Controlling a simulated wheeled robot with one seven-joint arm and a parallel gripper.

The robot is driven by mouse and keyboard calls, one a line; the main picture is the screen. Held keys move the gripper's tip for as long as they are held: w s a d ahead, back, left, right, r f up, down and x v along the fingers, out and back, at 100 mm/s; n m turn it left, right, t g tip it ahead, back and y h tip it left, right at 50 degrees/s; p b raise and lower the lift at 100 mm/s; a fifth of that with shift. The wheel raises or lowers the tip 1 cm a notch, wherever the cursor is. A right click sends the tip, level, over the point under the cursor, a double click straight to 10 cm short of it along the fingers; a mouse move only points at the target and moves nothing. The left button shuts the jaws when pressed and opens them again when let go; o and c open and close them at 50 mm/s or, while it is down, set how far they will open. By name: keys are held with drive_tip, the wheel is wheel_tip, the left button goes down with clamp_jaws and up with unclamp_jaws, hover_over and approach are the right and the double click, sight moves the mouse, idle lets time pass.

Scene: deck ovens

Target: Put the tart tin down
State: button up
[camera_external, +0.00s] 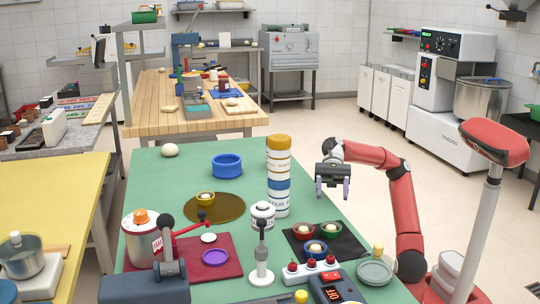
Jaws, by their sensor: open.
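My gripper (332,189) points down with its two fingers apart and nothing visible between them. It is above the right side of the green table (165,185), right of the tall stack of canisters (278,185). I cannot tell for sure which dish is the tart tin. A shallow purple round dish (215,257) lies on the dark red mat (190,268). Small red (303,231), green (331,229) and blue (316,249) cups with pale balls stand on a black tray (347,245). A yellow cup (205,199) with a ball sits on a brown round mat (226,211).
A blue ring-shaped pan (227,165) and a pale ball (170,150) stand at the back. A jam pot (142,242), a lever stand (262,272), a power strip (312,270) and a grey-green round dish (375,272) crowd the front.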

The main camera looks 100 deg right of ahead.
sight(327, 235)
drive_tip(key=a+m+t+h, duration=0.1)
drive_tip(key=a, duration=0.1)
drive_tip(key=s+a+m+t+h, duration=0.1)
drive_tip(key=a, duration=0.1)
drive_tip(key=a+m+t+h, duration=0.1)
drive_tip(key=m, duration=0.1)
drive_tip(key=shift+s+a+f+h+b, duration=0.2)
drive_tip(key=shift+s+a+h+b, duration=0.1)
drive_tip(key=shift+s+a+b, duration=0.1)
drive_tip(key=shift+w+a+f+m+t, duration=0.3)
drive_tip(key=shift+w+f, duration=0.2)
drive_tip(key=shift+w, duration=0.15)
drive_tip(key=b+x, duration=0.1)
drive_tip(key=x, duration=0.6)
drive_tip(key=shift+w+r, duration=0.1)
drive_tip(key=shift+w, duration=0.05)
drive_tip(key=c, duration=0.8)
drive_tip(key=shift+o, duration=0.2)
drive_tip(key=shift+r, duration=0.1)
